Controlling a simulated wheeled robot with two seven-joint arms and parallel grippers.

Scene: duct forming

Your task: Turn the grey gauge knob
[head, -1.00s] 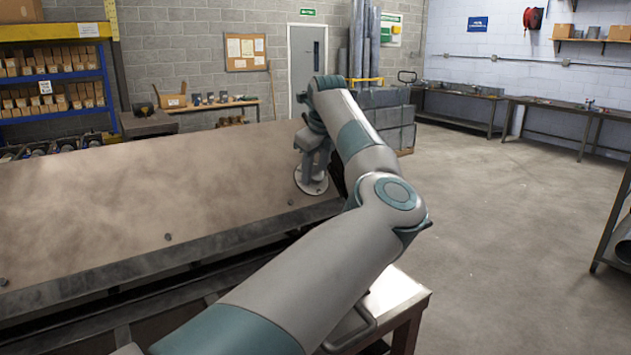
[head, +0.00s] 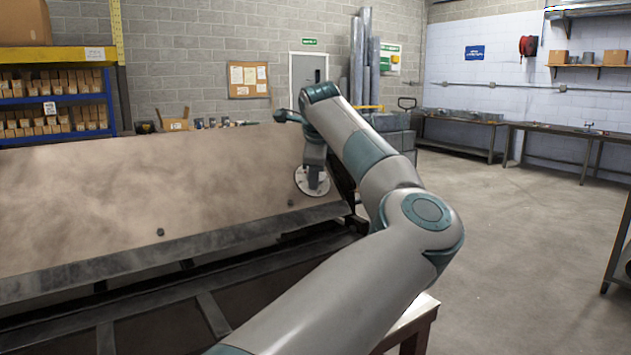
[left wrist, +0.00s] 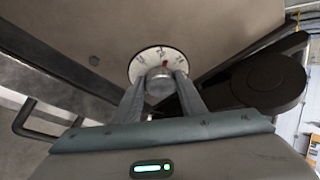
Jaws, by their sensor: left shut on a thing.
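The grey gauge knob (left wrist: 159,82) is a short round cylinder standing out from a white dial. The dial (left wrist: 146,62) has dark marks and a small red mark near the knob. My left gripper (left wrist: 160,88) has its two fingers on either side of the knob and is shut on it. In the head view the dial (head: 301,183) sits near the right end of a large brown sloping panel (head: 130,200). My left gripper (head: 315,182) is at the dial there and hides the knob. My right gripper is in neither view.
A dark round part on an arm (left wrist: 262,80) is close on the right in the left wrist view. A dark bent handle (left wrist: 30,120) is at the left. The floor (head: 510,230) right of the machine is clear. Shelves with boxes (head: 55,110) stand behind the panel.

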